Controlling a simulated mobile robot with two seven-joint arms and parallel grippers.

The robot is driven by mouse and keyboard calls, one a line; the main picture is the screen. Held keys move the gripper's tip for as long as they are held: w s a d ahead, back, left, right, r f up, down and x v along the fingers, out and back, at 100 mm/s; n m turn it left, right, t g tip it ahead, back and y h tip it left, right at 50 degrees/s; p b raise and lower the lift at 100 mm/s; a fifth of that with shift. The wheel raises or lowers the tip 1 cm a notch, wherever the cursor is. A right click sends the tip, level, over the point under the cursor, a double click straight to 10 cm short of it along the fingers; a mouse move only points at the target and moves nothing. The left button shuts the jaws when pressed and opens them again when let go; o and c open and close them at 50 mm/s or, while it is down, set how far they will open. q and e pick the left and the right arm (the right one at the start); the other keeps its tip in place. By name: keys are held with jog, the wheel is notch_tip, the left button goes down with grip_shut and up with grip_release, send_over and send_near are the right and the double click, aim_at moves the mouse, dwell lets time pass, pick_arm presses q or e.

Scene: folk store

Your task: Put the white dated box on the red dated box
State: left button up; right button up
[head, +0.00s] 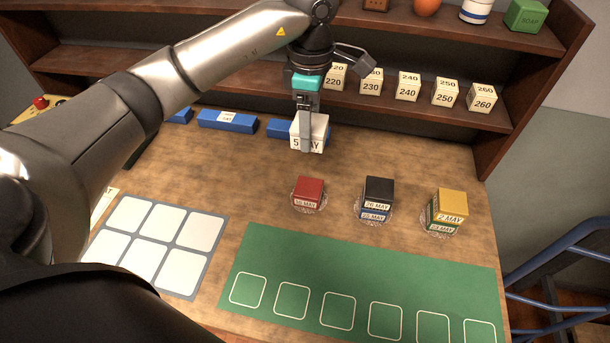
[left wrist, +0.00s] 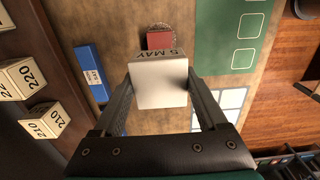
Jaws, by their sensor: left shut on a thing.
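The white dated box (head: 310,132), marked 5 MAY, is held in my left gripper (head: 306,125), which is shut on it above the back part of the table. In the left wrist view the white box (left wrist: 160,84) sits between the two fingers. The red dated box (head: 308,194) stands on a clear round dish, nearer the front than the white box and apart from it. The red box also shows in the left wrist view (left wrist: 160,40), beyond the held box. My right gripper is not in view.
A black box on a blue one (head: 377,198) and a yellow box on a green one (head: 448,211) stand to the right. Blue blocks (head: 227,121) lie at the back. A green mat (head: 365,275) and a white-squared panel (head: 158,240) lie in front. Shelves (head: 420,99) hold numbered cubes.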

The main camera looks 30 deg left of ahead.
aim_at(308, 187)
pick_arm(q)
notch_tip(308, 187, down, 15)
jog(key=shift+r, duration=0.1)
dwell(0.3)
jog(key=shift+b, duration=0.3)
jog(key=shift+f, duration=0.2)
jog(key=o, duration=1.4)
jog(key=shift+c, duration=0.2)
jog(key=shift+r, duration=0.1)
notch_tip(308, 187, up, 12)
jog(key=shift+r, duration=0.15)
